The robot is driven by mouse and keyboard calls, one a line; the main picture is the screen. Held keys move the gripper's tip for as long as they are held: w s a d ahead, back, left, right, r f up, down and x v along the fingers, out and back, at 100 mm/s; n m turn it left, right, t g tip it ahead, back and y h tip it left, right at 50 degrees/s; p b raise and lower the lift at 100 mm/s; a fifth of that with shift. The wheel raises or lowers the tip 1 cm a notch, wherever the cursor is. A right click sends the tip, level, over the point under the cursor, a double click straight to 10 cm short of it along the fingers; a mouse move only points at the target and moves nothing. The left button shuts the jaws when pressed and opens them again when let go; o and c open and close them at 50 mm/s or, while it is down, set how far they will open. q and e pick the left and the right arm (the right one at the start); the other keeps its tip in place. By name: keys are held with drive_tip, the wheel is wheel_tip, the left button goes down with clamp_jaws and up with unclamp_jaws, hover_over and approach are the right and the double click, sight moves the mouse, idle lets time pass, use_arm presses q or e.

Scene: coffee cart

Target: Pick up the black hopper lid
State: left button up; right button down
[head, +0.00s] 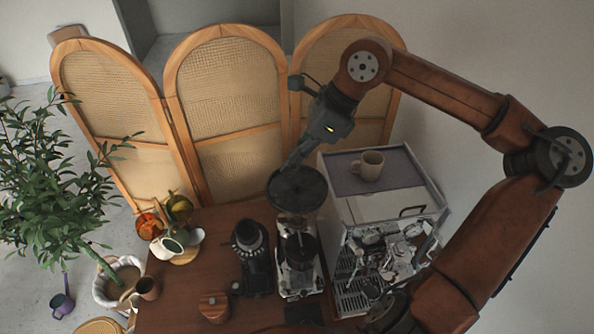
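The black hopper lid (297,190) is a round dark disc with a raised rim, in the middle of the head view. It shows at the top of the silver coffee grinder (297,280); I cannot tell whether it rests on the hopper or is just above it. My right gripper (292,164) reaches down from the upper right, with its fingertips at the lid's far edge or top. The fingers look close together, but their small gap and any grip on the lid are too small to make out. My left gripper is not in view.
A boxy espresso machine (385,218) with a cup (368,165) on top stands right of the lid. A black grinder (252,255) stands left on the wooden cart top (185,285), near a round wooden container (214,307). A folding screen (225,85) is behind.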

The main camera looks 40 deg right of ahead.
drive_tip(key=s+a+r+y+b, duration=0.1)
drive_tip(key=s+a+r, duration=0.1)
drive_tip(key=s+a, duration=0.5)
drive_tip(key=shift+s+r+g, duration=0.2)
drive_tip(key=shift+s+g, duration=0.1)
drive_tip(key=shift+g, duration=0.1)
drive_tip(key=c, duration=2.6)
unclamp_jaws()
drive_tip(key=shift+w+d+y, duration=0.1)
drive_tip(key=shift+d+y, duration=0.1)
drive_tip(key=shift+y, duration=0.1)
drive_tip(key=shift+c, duration=0.2)
drive_tip(key=o, duration=0.5)
drive_tip(key=shift+a, duration=0.1)
drive_tip(key=shift+c, duration=0.2)
drive_tip(key=o, duration=1.6)
